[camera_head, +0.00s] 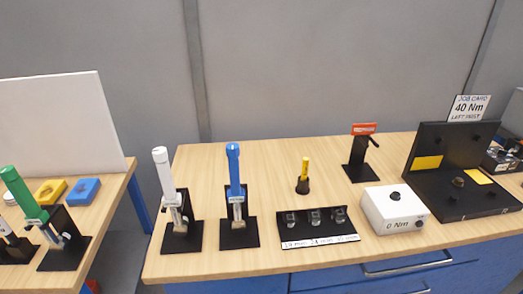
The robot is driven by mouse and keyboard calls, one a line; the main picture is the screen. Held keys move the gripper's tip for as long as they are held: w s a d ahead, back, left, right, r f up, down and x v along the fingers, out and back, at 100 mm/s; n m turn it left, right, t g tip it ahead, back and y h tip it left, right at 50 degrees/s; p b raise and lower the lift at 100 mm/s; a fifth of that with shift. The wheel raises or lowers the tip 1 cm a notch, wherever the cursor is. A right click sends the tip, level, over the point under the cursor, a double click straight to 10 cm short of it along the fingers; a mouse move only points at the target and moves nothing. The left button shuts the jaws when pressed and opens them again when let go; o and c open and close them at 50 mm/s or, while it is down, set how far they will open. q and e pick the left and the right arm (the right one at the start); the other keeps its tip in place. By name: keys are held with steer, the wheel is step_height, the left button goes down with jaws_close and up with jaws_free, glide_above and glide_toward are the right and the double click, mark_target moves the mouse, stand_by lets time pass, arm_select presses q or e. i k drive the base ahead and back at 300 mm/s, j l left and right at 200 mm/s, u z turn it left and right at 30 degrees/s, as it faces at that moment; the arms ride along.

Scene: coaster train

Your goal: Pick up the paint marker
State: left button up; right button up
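A yellow marker (305,168), which looks like the paint marker, stands upright in a small black round holder (303,187) near the middle of the wooden bench. Its upper part is clear of the holder and its lower end is hidden inside. Neither of my grippers shows in the head view.
Left of the marker, white (161,168) and blue (233,168) handled tools stand in black stands. A socket tray (283,228) is in front of it. A white box (393,207), a red-topped stand (364,129) and a black fixture (423,147) are to the right. A green-handled tool (21,190) stands on the left table.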

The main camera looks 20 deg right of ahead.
mark_target(305, 165)
steer(key=z, duration=2.5)
steer(key=i+l+z, duration=0.1)
steer(key=i, duration=0.15)
steer(key=i+l, duration=0.15)
steer(key=i, duration=0.25)
steer(key=i+l, duration=0.15)
steer(key=i, duration=0.3)
steer(key=u, duration=2.25)
